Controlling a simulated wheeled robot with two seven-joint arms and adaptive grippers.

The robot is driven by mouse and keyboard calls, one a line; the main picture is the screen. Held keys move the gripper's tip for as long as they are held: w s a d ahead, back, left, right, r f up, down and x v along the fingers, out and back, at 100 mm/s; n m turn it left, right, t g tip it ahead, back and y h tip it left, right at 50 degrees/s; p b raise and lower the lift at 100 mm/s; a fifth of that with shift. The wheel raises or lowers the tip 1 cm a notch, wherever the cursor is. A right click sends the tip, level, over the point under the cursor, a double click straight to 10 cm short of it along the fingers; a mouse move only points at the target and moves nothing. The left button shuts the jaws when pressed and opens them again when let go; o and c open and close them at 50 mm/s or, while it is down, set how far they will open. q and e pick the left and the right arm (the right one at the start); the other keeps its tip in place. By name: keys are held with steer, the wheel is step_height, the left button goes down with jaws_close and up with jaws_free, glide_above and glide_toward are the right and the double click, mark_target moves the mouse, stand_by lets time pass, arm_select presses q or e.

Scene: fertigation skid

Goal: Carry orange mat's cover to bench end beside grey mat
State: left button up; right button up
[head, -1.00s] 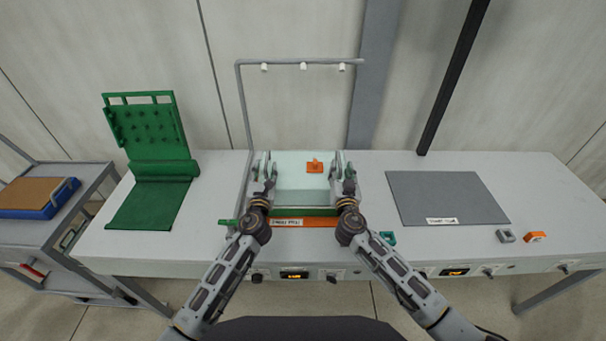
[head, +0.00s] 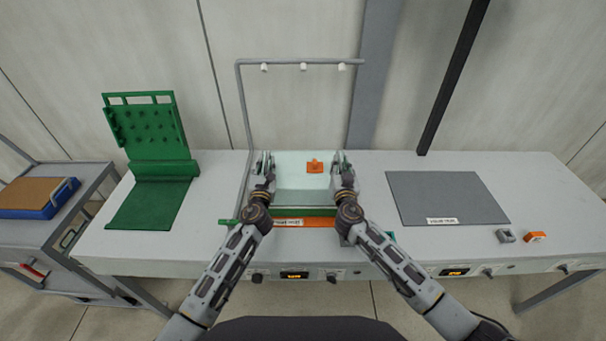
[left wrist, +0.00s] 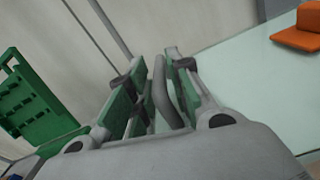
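The cover (head: 303,183) is a pale, see-through box-like lid in the middle of the bench, over the orange mat (head: 318,223), whose labelled front strip shows. An orange piece (head: 314,167) sits on the cover and also shows in the left wrist view (left wrist: 298,36). My left gripper (head: 264,163) is at the cover's left side. In the left wrist view its green-padded fingers (left wrist: 160,88) are shut around a grey upright handle. My right gripper (head: 342,163) is at the right side, its fingers close together on that side's handle. The grey mat (head: 448,195) lies flat to the right.
The bench's right end (head: 560,190) has bare surface, with a small grey block (head: 505,236) and an orange block (head: 535,237) near its front. A green mat with raised panel (head: 148,130) stands left. A grey pipe frame (head: 240,110) rises behind the cover's left side.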

arm_select(q)
jaws_close()
arm_select(e)
jaws_close()
steer(key=shift+r, duration=0.1)
arm_select(q)
steer(key=shift+r, duration=0.1)
arm_select(e)
steer(key=shift+d+r, duration=0.1)
steer(key=shift+r, duration=0.05)
